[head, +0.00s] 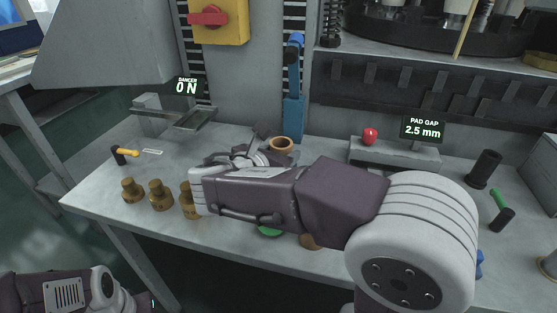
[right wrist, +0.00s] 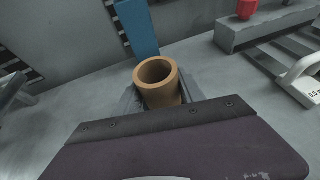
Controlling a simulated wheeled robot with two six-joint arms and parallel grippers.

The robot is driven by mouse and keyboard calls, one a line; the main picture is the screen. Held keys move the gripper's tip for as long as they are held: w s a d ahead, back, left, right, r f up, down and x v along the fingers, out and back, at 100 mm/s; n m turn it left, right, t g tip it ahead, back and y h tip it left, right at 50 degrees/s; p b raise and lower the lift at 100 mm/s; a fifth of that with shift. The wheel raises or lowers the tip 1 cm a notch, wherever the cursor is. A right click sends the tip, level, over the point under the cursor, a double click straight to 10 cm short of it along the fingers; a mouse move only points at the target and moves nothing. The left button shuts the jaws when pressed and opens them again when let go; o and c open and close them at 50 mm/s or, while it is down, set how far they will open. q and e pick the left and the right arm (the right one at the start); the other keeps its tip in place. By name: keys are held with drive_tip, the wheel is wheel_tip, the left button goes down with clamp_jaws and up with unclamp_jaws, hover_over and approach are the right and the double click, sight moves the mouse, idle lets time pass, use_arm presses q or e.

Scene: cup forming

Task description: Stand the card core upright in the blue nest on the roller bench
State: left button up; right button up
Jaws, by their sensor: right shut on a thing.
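The card core (head: 281,144) is a tan open-ended tube standing upright near the back middle of the bench. My right gripper (head: 266,153) is shut on it; the arm's wrist hides much of the jaws in the head view. In the right wrist view the core (right wrist: 158,86) shows its open top and hollow inside; its lower end is hidden. A small blue piece (head: 480,264) shows at the right behind my right arm; I cannot tell if it is the nest. My left gripper is out of view; only part of that arm shows at the lower left.
Several brass weights (head: 161,195) stand at the front left. A yellow-handled tool (head: 130,153) lies at the left. A blue upright (head: 294,90) rises behind the core. The pad gap gauge (head: 398,153) is behind right; a black cylinder (head: 485,168) and green-handled tool (head: 502,208) are right.

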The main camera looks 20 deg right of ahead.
drive_tip(key=shift+s+r, duration=0.1)
drive_tip(key=shift+s, duration=0.05)
drive_tip(key=o, duration=1.4)
drive_tip(key=shift+c, duration=0.2)
drive_tip(key=p+v, duration=0.5)
drive_tip(key=v, duration=0.6)
drive_tip(key=shift+a+r, duration=0.1)
drive_tip(key=shift+r, duration=0.1)
drive_tip(key=shift+s+a+p, duration=0.3)
